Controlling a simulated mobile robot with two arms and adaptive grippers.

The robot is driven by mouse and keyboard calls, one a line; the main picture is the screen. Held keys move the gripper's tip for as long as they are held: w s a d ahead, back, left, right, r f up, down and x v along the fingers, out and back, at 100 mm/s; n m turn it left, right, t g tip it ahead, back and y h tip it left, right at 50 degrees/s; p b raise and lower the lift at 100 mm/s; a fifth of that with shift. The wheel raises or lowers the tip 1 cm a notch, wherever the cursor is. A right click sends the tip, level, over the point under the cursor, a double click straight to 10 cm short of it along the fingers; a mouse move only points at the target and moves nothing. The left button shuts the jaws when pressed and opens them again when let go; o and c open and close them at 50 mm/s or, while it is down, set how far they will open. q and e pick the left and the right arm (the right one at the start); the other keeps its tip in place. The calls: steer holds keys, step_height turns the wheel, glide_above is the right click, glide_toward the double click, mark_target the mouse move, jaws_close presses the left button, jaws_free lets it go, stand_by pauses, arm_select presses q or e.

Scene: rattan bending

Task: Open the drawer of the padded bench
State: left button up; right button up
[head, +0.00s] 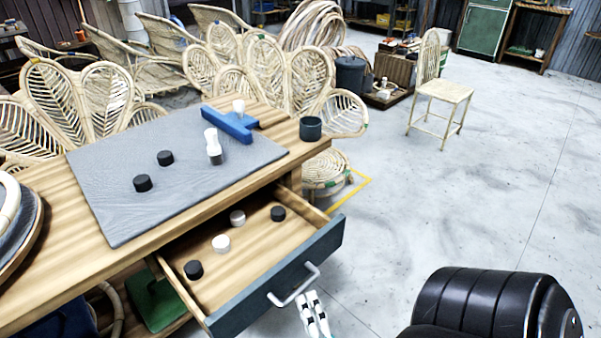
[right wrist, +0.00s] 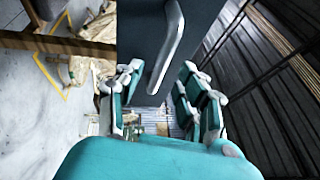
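The padded bench is a wooden table (head: 30,289) with a grey pad (head: 110,205) on top, at left in the head view. Its drawer (head: 262,252) stands pulled out, and its wooden inside shows. The dark drawer front (head: 240,299) carries a pale bar handle (head: 293,286), which also shows in the right wrist view (right wrist: 172,40). My right gripper (head: 313,312) is just outside the handle. In the right wrist view its fingers (right wrist: 161,88) are spread apart, with the handle's end between them; I cannot tell if they touch it. My left gripper is not in view.
Black and white pieces (head: 221,243) lie in the drawer. Two black pieces (head: 143,183), a white-and-black piece (head: 213,146) and a blue tool (head: 230,124) are on the pad. A dark cup (head: 311,128) stands at the bench corner. Floor at right (head: 480,200) is clear.

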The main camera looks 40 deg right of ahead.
steer(key=v, duration=0.7)
steer(key=shift+s, duration=0.25)
steer(key=shift+a, duration=0.1)
